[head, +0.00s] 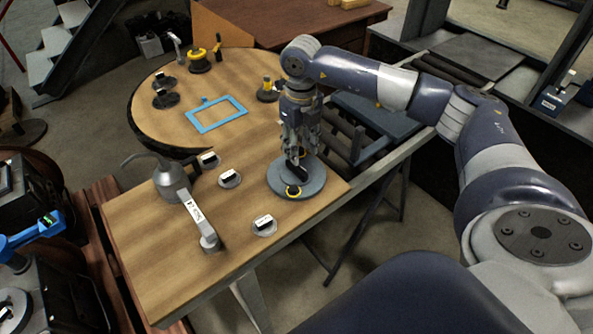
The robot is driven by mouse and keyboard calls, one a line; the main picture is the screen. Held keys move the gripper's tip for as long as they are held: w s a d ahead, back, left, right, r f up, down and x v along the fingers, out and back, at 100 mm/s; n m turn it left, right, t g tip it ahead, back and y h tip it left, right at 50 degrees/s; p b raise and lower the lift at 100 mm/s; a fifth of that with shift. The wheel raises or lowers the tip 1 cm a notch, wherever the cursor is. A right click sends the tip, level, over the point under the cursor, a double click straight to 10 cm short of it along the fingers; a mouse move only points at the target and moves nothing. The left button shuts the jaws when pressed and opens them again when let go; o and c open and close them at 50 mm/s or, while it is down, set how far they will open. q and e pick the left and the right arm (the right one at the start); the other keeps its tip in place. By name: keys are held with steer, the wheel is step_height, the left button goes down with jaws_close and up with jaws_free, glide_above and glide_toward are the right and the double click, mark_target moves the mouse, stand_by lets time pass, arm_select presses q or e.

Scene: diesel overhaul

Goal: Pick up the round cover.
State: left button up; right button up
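The round cover is most likely the grey disc (314,184) near the right edge of the wooden table, with yellow rings and a black upright part on top. It appears to lie flat on the tabletop. My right gripper (293,158) points straight down over the disc, with its fingertips at the black part. The fingers hide some of the disc, and I cannot tell whether they are closed on it. My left gripper is not in view.
On the wooden table (150,250) are a blue rectangular frame (216,115), a grey oil can (170,181), a grey lever piece (197,218) and several small discs with white labels. A yellow-and-black part (199,61) stands at the back.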

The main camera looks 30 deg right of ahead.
mark_target(297, 172)
steer(key=shift+w+f, duration=0.1)
steer(key=shift+f, duration=0.25)
steer(key=f+p, duration=0.1)
steer(key=f, duration=0.1)
steer(key=a+f+p, duration=0.1)
steer(key=f, duration=0.1)
steer(key=shift+w+f, duration=0.15)
steer(key=shift+f, duration=0.05)
steer(key=shift+d+f, duration=0.1)
steer(key=shift+f, duration=0.25)
steer(key=shift+c, duration=0.8)
jaws_close()
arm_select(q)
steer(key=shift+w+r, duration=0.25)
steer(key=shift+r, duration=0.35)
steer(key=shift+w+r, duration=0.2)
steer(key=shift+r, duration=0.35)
arm_select(e)
steer(key=shift+w, duration=0.1)
